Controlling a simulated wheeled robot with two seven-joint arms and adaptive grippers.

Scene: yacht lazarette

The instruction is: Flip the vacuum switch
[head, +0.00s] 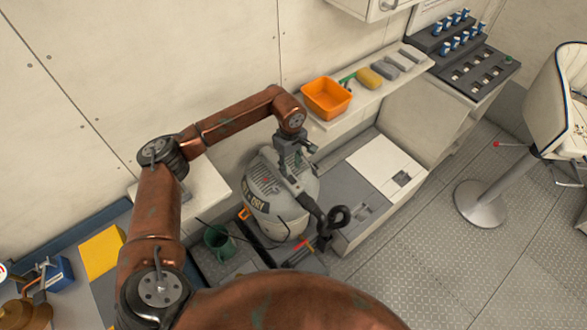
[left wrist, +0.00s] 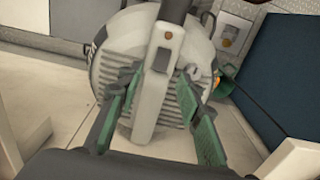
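The grey vacuum (head: 277,218) with a ribbed top and dark lettering stands upright by the wall in the head view. My left gripper (head: 293,160) is over its top. In the left wrist view the vacuum's ribbed body (left wrist: 110,60) fills the middle, with its pale handle (left wrist: 150,105) running between my gripper's green-padded fingers (left wrist: 162,80). The fingers are apart, and I cannot tell whether they touch the handle. A dark square part (left wrist: 162,60) and a small orange-brown spot (left wrist: 168,35) show on the handle; I cannot tell which is the switch. My right gripper is not in view.
An orange bin (head: 326,98), a yellow sponge (head: 369,78) and grey blocks lie on the wall shelf. A green mug (head: 217,242) stands left of the vacuum. A white chair (head: 562,95) is at right; the floor (head: 430,250) before it is clear.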

